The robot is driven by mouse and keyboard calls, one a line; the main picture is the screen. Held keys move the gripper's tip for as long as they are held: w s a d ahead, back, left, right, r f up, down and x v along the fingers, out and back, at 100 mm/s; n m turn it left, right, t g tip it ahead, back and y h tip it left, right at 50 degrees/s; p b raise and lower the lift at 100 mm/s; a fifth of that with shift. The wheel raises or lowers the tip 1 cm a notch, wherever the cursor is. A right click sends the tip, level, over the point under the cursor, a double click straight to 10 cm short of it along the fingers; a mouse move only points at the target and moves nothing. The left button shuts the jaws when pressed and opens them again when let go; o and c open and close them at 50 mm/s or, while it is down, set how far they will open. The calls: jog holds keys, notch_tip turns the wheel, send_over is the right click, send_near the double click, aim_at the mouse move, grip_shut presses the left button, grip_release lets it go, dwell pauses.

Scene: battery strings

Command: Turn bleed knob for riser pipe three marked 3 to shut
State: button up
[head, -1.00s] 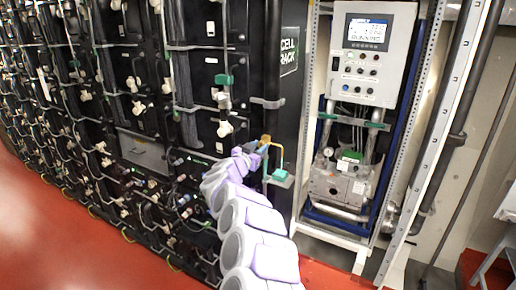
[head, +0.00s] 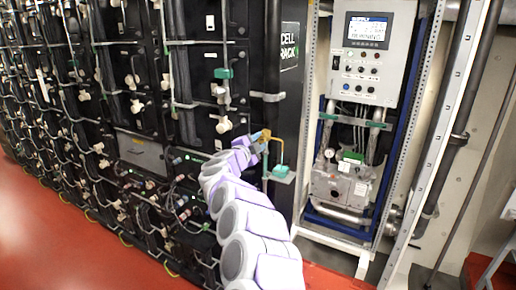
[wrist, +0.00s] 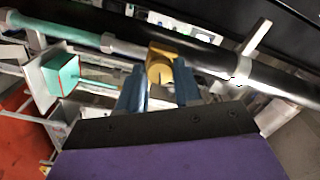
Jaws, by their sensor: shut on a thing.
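The bleed knob (wrist: 160,68) is a yellow-brass piece in the wrist view, between the two blue fingers of my gripper (wrist: 160,90). My gripper is shut on it. In the head view my gripper (head: 264,138) is at the brass fitting at the end of my lilac arm, by the right edge of the black cell rack. I cannot read a number 3 marking.
A dark pipe with grey clamps (wrist: 240,70) runs close behind the knob. The black cell rack (head: 150,90) with many hoses fills the left. A grey control panel (head: 372,55) stands right, above a pump unit (head: 342,185). Red floor (head: 60,230) is open at lower left.

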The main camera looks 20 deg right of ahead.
jog(key=m+b, duration=0.1)
jog(key=m, duration=0.1)
jog(key=m+b, duration=0.2)
jog(key=m, duration=0.1)
jog(key=shift+f+m+b, duration=0.3)
jog(key=shift+f+b, duration=0.05)
jog(key=shift+b, duration=0.05)
jog(key=m+b, duration=0.3)
jog(key=m, duration=0.2)
jog(key=m+b, duration=0.3)
jog(key=m, duration=0.3)
jog(key=m+b, duration=0.2)
jog(key=m, duration=0.2)
jog(key=shift+m, duration=0.3)
jog(key=shift+a+r, duration=0.1)
jog(key=shift+r, duration=0.05)
jog(key=shift+r, duration=0.1)
jog(key=o, duration=1)
jog(key=shift+w, duration=0.2)
jog(key=shift+o, duration=0.2)
jog(key=shift+s, duration=0.1)
